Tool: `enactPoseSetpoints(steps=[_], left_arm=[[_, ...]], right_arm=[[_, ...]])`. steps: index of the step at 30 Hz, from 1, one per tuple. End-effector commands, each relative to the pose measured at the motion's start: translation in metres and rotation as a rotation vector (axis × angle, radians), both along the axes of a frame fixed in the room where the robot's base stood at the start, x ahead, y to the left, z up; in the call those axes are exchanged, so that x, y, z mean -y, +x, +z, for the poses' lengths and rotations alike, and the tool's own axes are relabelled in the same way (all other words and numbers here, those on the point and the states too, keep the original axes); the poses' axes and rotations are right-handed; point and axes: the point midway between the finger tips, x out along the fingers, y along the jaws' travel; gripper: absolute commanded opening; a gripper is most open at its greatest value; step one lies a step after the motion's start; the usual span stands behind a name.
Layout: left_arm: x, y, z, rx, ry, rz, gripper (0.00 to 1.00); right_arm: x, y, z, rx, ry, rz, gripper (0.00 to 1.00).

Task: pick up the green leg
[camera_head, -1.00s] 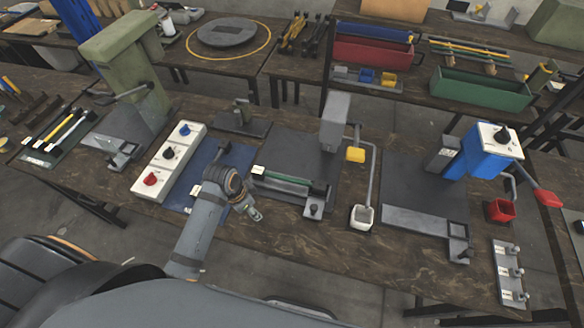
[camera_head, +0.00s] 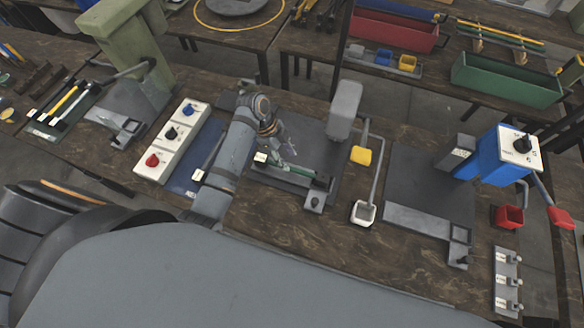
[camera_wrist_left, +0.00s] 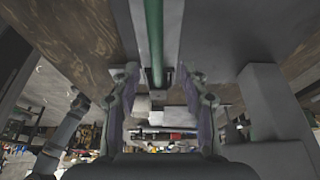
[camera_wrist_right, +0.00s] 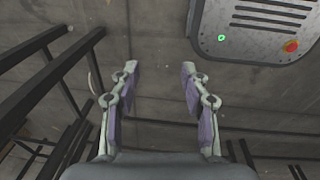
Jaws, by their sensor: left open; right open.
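The green leg (camera_head: 288,171) is a thin rod lying along a grey fixture on the dark plate of the middle press. In the left wrist view the green leg (camera_wrist_left: 154,35) runs lengthwise between my finger lines, with its end near the picture's middle. My left gripper (camera_head: 287,148) is open and close by the leg, just behind it in the head view; the gap is hard to judge. In its own wrist view the left gripper (camera_wrist_left: 160,78) has nothing between its fingers. My right gripper (camera_wrist_right: 159,70) is open and empty, with floor in view beyond it.
A white control box (camera_head: 172,140) and a blue mat (camera_head: 212,145) lie left. A blue press (camera_head: 497,158) stands further right.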

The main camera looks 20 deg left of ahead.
Motion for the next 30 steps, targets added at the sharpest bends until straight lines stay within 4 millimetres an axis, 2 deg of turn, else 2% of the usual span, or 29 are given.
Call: enactPoseSetpoints(steps=[4,7,12,20,27,30], left_arm=[[0.003,-0.002,-0.006,-0.004,0.000,0.002,0.44],[0.008,-0.005,-0.021,-0.006,-0.001,0.002,0.44],[0.016,-0.005,-0.046,-0.002,0.000,0.001,0.44],[0.017,-0.005,-0.050,0.001,0.002,0.001,0.43],[0.017,-0.005,-0.050,0.001,0.002,0.001,0.10],[0.017,-0.005,-0.049,0.001,0.002,0.001,0.00]], right_arm=[[0.002,0.015,0.007,0.022,-0.002,0.001,0.46],[0.002,0.022,0.018,0.034,-0.003,0.002,0.46],[0.002,0.019,0.021,0.030,-0.002,0.002,0.46],[0.002,0.013,0.019,0.020,-0.002,0.001,0.46],[-0.001,0.013,0.019,0.020,0.002,0.001,0.46],[-0.003,0.013,0.019,0.020,0.004,0.000,0.46]])
